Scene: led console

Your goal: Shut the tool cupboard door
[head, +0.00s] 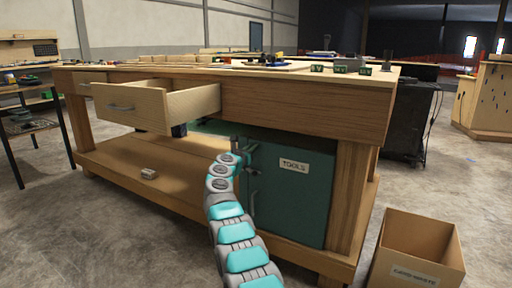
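The tool cupboard door (295,200) is a dark teal panel with a white "TOOLS" label, under the right end of the wooden workbench. Its grey upright handle (254,190) is near its left edge. I cannot tell from this view how far the door stands open. More teal surface (208,127) shows under the bench to the left, partly hidden. My gripper (243,150) is at the door's upper left edge, above the handle. It is small and partly hidden by my arm, so whether it touches the door or is open is unclear.
A wooden drawer (140,108) stands pulled out from the workbench (300,108), left of my gripper. A cardboard box (418,250) marked "CARD WASTE" stands on the floor at the right. A small pale block (149,173) lies on the lower shelf (125,160). Floor at the front left is clear.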

